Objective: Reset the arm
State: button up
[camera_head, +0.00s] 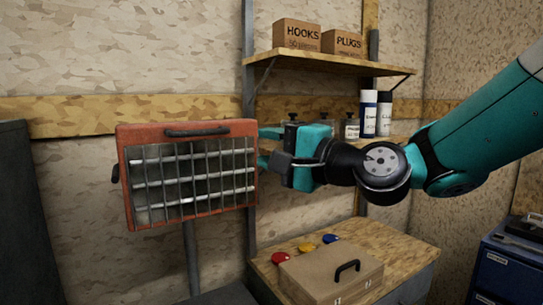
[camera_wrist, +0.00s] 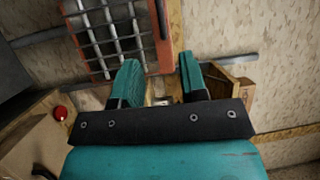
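My gripper (camera_head: 268,146) is open, its two teal fingers pointing left at the right edge of an orange-red caged work lamp (camera_head: 140,219). In the wrist view my open gripper (camera_wrist: 160,72) has nothing between its fingers, and the caged lamp (camera_wrist: 157,60) lies beyond them. The lamp has a dark handle on top and a grid of metal bars. It stands on a grey pole (camera_head: 191,258). Whether the fingertips touch the lamp frame is unclear in the head view.
A wall shelf (camera_head: 325,64) above my gripper holds two cardboard boxes. Bottles (camera_head: 369,113) stand behind my wrist. Below, a wooden-topped bench (camera_head: 385,243) carries a brown case (camera_head: 330,278) and red, yellow and blue buttons (camera_head: 306,247). A blue cabinet (camera_head: 503,268) stands at right.

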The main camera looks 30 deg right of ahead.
dwell(0.4)
jog(key=s+a+f+n+g+y, duration=0.1)
jog(key=s+a+f+n+g, duration=0.6)
jog(key=a+f+n+g, duration=0.35)
jog(key=s+d+f+n+g+h, duration=0.1)
jog(key=s+f+n+g+h, duration=0.3)
jog(key=s, duration=0.7)
notch_tip(320, 180, down, 4)
jog(key=n+g, duration=0.2)
jog(key=n, duration=0.3)
jog(key=shift+s+d+g+h, duration=0.2)
jog(key=shift+s+g+h, duration=0.15)
jog(key=shift+s+h, duration=0.05)
